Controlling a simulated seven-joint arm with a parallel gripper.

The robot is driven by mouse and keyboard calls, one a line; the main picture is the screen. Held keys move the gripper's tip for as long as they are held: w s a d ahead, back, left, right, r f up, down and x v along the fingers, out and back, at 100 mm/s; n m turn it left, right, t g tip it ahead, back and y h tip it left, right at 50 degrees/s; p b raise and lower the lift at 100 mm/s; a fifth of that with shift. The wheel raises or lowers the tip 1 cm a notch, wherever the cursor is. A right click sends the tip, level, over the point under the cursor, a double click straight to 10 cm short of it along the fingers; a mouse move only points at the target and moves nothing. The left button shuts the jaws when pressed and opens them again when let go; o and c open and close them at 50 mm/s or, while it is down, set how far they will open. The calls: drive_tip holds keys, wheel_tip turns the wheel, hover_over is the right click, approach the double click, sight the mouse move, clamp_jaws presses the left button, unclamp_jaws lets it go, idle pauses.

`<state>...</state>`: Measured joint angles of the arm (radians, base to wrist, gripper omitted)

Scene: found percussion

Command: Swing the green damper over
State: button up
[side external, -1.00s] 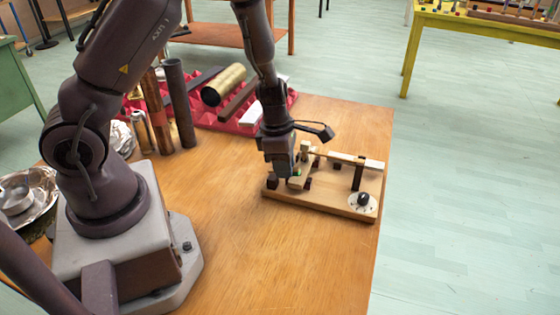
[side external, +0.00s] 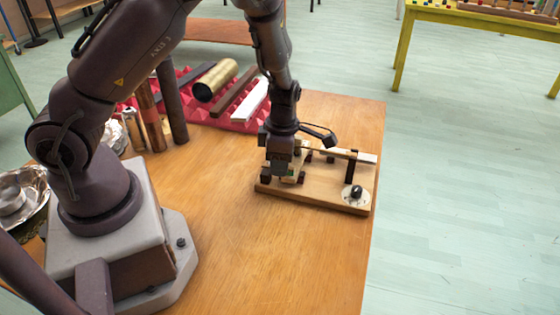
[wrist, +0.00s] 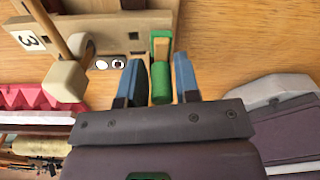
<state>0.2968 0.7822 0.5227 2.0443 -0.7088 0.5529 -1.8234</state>
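The green damper (wrist: 161,70) shows in the wrist view as a green-padded wooden arm with a rounded green end. My gripper (wrist: 158,78) is open, with one blue finger on each side of that end. Thin gaps show between the fingers and the green. In the side external view my gripper (side external: 279,173) points down at the left end of the wooden instrument board (side external: 312,198), mostly hiding the damper there; only a bit of green shows.
The board carries a pale bar, dark posts and a black knob (side external: 357,191) on a white dial. A cream-headed mallet (wrist: 65,82) is left of my fingers in the wrist view. Red foam (side external: 228,122) with bars and a brass tube lies behind. Bare table is in front.

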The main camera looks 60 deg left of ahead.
drive_tip(key=shift+o, duration=0.9)
wheel_tip(320, 180, up, 13)
drive_tip(key=shift+w, duration=0.3)
